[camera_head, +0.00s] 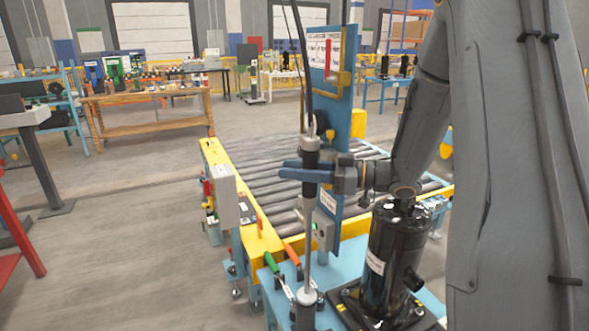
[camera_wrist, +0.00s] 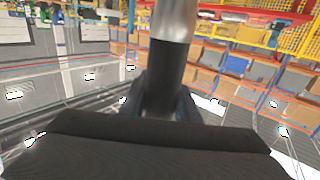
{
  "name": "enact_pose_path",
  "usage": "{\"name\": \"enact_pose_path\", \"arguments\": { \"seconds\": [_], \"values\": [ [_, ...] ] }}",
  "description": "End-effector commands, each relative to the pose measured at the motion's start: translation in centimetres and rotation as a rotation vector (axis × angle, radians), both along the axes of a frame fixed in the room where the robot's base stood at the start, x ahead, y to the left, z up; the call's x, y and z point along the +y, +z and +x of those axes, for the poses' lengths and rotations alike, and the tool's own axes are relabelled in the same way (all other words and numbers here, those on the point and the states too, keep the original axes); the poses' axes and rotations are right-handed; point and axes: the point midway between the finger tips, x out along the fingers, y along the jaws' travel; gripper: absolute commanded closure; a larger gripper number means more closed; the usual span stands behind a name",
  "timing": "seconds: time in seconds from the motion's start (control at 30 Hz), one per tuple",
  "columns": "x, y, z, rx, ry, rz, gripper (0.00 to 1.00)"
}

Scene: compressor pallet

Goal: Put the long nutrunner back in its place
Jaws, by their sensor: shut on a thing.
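The long nutrunner (camera_head: 308,232) stands about upright, with a dark upper body and a long thin silver shaft. My gripper (camera_head: 303,171), with blue fingers, is shut around its dark upper part. The shaft's lower end is at or in front of a grey round fitting (camera_head: 306,297) by the blue pallet table; I cannot tell whether they touch. In the wrist view the nutrunner's silver and black body (camera_wrist: 172,60) rises between the fingers, which are mostly hidden behind the dark gripper housing. A cable runs up from the tool's top.
A black compressor (camera_head: 393,255) stands on the light blue pallet table, right of the nutrunner. Red- and green-handled tools (camera_head: 272,263) lie left of it. A blue post (camera_head: 343,100) with a yellow bracket rises behind. A roller conveyor (camera_head: 265,165) lies beyond; open floor is at left.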

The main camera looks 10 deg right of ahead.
Motion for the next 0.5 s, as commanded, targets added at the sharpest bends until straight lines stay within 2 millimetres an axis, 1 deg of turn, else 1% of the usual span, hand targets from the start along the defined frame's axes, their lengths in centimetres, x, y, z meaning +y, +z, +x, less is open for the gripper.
{"name": "enact_pose_path", "arguments": {
  "seconds": [0.5],
  "values": [
    [-0.02, -0.64, 0.04, -0.004, 0.000, 0.002, 1.00]
  ]
}}
